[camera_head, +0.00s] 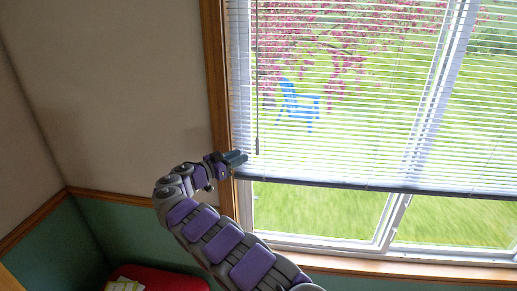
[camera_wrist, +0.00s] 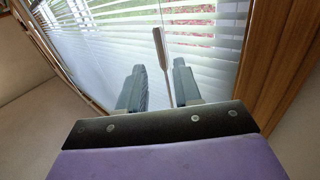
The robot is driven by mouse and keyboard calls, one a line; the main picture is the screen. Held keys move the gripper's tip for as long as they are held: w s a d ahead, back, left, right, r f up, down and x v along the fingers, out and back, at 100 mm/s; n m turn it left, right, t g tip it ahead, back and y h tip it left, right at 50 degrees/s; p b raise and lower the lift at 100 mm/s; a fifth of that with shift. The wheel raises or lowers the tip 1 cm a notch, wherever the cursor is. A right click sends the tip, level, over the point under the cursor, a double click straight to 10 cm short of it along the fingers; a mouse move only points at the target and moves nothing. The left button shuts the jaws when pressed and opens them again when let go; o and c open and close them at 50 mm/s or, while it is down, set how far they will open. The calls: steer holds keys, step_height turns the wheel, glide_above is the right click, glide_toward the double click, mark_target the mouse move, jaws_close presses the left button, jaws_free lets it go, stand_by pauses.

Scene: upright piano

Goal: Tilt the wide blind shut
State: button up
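The wide blind (camera_head: 380,187) hangs over the window with its slats open, and the garden shows between them. It also fills the upper part of the wrist view (camera_wrist: 110,50). A thin tilt wand (camera_head: 257,95) hangs down near the blind's left edge. In the wrist view the wand (camera_wrist: 161,48) hangs ahead of my fingers, its lower part appearing in the gap between them, nearer the right finger. My gripper (camera_head: 243,157) is by the blind's lower left corner, near the wand's lower end. In the wrist view my gripper (camera_wrist: 160,88) is open, its fingers apart. I cannot tell whether either finger touches the wand.
The wooden window frame (camera_head: 216,75) stands just left of the blind, close to my gripper. A wooden sill (camera_head: 400,267) runs below the window. A red seat-like object (camera_head: 160,275) with papers (camera_head: 124,285) on it is at the lower left. The wall at left is bare.

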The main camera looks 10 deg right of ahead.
mark_target(257, 148)
steer(key=x, duration=0.9)
steer(key=shift+w+d+f, duration=0.1)
steer(key=shift+w+d, duration=0.15)
steer(key=shift+d, duration=0.1)
steer(key=shift+a, duration=0.1)
steer(key=shift+a, duration=0.25)
steer(key=shift+c, duration=1.1)
steer(key=shift+s+d, duration=0.1)
jaws_close()
